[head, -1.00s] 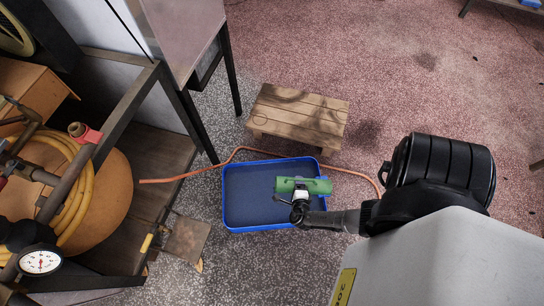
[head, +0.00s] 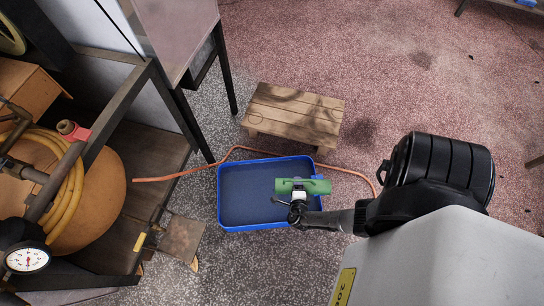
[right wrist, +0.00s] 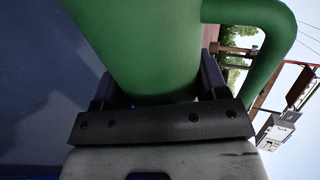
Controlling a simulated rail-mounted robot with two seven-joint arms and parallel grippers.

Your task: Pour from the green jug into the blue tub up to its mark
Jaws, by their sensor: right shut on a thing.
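The blue tub (head: 234,190) sits on the speckled floor with its dark inside open to view. The green jug (head: 316,187) is above the tub's right side and lies on its side in the head view. My right gripper (head: 299,192) is shut on the green jug. In the right wrist view the jug's green body (right wrist: 150,50) fills the middle between the fingers, and its curved handle is at the right. The tub's mark and any liquid cannot be made out. My left gripper is not in view.
A low wooden stool (head: 295,114) stands just behind the tub. An orange hose (head: 190,174) runs along the floor behind the tub. The cart (head: 152,200) with a coiled yellow hose and a gauge (head: 27,260) is at the left. Open floor lies to the back right.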

